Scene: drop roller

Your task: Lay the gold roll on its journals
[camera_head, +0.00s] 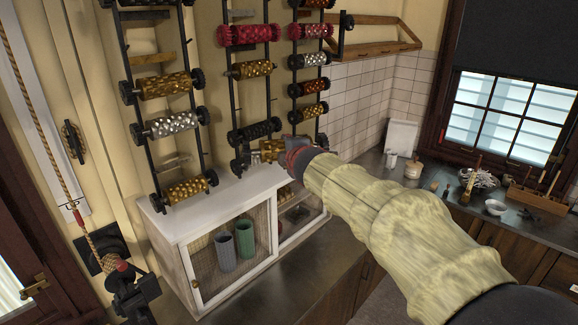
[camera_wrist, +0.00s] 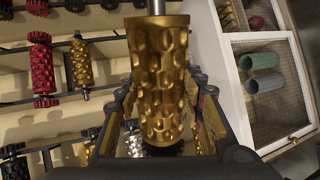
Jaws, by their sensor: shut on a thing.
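The gold roll (camera_wrist: 158,80) has a bumpy surface and a bright metal shaft end. In the wrist view it stands nearly upright in the picture, held between the fingers of my gripper (camera_head: 268,151). My gripper is shut on it. In the head view they are at the foot of the middle rack (camera_head: 268,95), just above the white cabinet; the roll is hard to tell from the gold finger parts there. The racks have black rails bearing rolls. The middle rack shows a bare stretch between a gold roll (camera_head: 250,69) and a black roll (camera_head: 253,132).
The left rack (camera_head: 131,60) and right rack hold red, silver and gold rolls close by. A white mesh-fronted cabinet (camera_head: 170,224) with green and grey cylinders stands below. A dark counter (camera_head: 400,170) with brushes and bowls lies right. A rope hangs left.

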